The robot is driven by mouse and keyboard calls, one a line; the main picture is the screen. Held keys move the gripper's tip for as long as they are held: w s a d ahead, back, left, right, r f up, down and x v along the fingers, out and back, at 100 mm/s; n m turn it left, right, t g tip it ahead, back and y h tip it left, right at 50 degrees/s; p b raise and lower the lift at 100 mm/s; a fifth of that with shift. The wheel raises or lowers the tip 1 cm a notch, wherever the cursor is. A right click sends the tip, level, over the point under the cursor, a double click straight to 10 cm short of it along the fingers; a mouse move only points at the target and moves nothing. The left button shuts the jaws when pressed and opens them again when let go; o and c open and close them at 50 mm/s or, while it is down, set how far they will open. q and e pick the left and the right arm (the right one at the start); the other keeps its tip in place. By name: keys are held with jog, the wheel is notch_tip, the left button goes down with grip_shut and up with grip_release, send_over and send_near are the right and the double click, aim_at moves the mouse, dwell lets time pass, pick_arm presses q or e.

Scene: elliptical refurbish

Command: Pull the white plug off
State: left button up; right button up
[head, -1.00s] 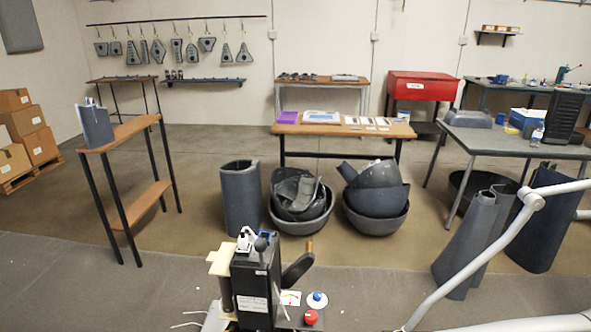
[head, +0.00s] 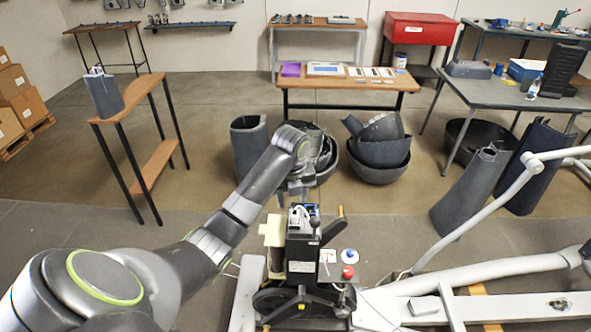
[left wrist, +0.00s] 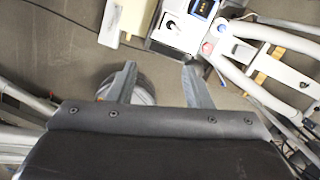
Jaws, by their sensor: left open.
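A black upright box (head: 302,248) stands on the elliptical machine at the bottom centre of the head view. A small white piece, apparently the white plug (head: 297,214), sits on its top beside a blue part (head: 313,211). My left gripper (head: 295,190) is just above and behind the box top in this view, apart from the plug. In the left wrist view my left gripper (left wrist: 160,75) has its fingers spread with nothing between them. The box top (left wrist: 178,38) lies beyond the fingertips there, with white and blue parts on it. My right gripper is not in view.
White elliptical tubes (head: 470,222) rise at the right. A red knob (head: 348,272) and a blue knob (head: 349,255) sit beside the box. Dark bins (head: 378,172) stand behind. A narrow shelf table (head: 150,100) is at the left.

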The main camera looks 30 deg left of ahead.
pick_arm(q)
notch_tip(320, 180, up, 5)
jog(key=w+a+m, duration=0.1)
jog(key=w+m, duration=0.2)
jog(key=b, duration=0.7)
send_near(295, 210)
jog(key=f, duration=0.3)
jog(key=f+p, duration=0.1)
jog(key=f, duration=0.3)
jog(key=w+f+p, duration=0.1)
jog(key=f, duration=0.2)
jog(key=shift+a+f, duration=0.2)
jog(key=shift+a, duration=0.15)
jog(key=shift+w+f, duration=0.1)
jog(key=shift+f, duration=0.45)
grip_shut()
jog(key=c, duration=0.8)
grip_release()
grip_shut()
